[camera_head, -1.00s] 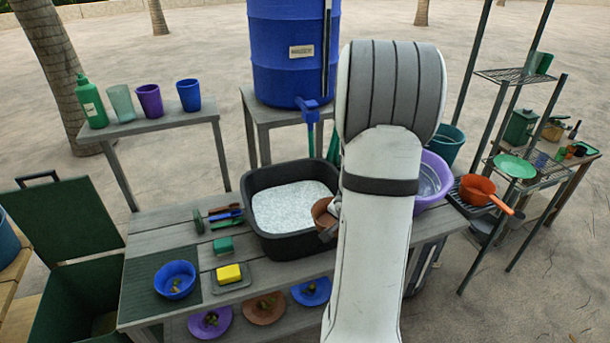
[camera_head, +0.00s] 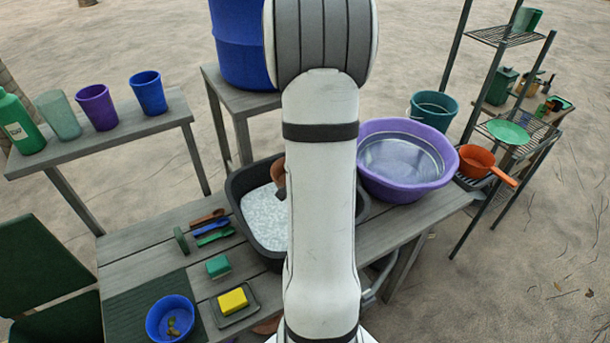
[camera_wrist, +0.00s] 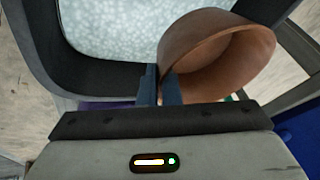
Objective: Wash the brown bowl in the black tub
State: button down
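The brown bowl (camera_wrist: 222,55) is tilted on its side between the fingers of my gripper (camera_wrist: 160,85) in the wrist view. The fingers are shut on its wall. In the head view only a sliver of the brown bowl (camera_head: 278,172) shows beside my arm, which hides my gripper there. The black tub (camera_head: 238,200) stands on the slatted table and holds pale, foamy water. In the wrist view the tub (camera_wrist: 50,62) lies below and behind the bowl. The bowl is over the tub's edge area; I cannot tell whether it touches the water.
A purple basin (camera_head: 385,195) of clear water stands right of the tub. A yellow sponge (camera_head: 233,301), a green block (camera_head: 218,266) and brushes lie to the left. A blue bowl (camera_head: 160,326) with scraps sits on a dark mat. An orange pan (camera_head: 474,163) is at the right.

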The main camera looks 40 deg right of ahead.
jog(key=f+b, duration=1.8)
jog(key=b, duration=0.1)
jog(key=shift+s+d+f, duration=0.15)
jog(key=shift+s, duration=0.1)
jog(key=shift+f, duration=0.15)
jog(key=shift+f+b, duration=0.4)
jog(key=shift+r, duration=0.1)
jog(key=shift+r+p, duration=0.15)
jog(key=shift+p, duration=0.15)
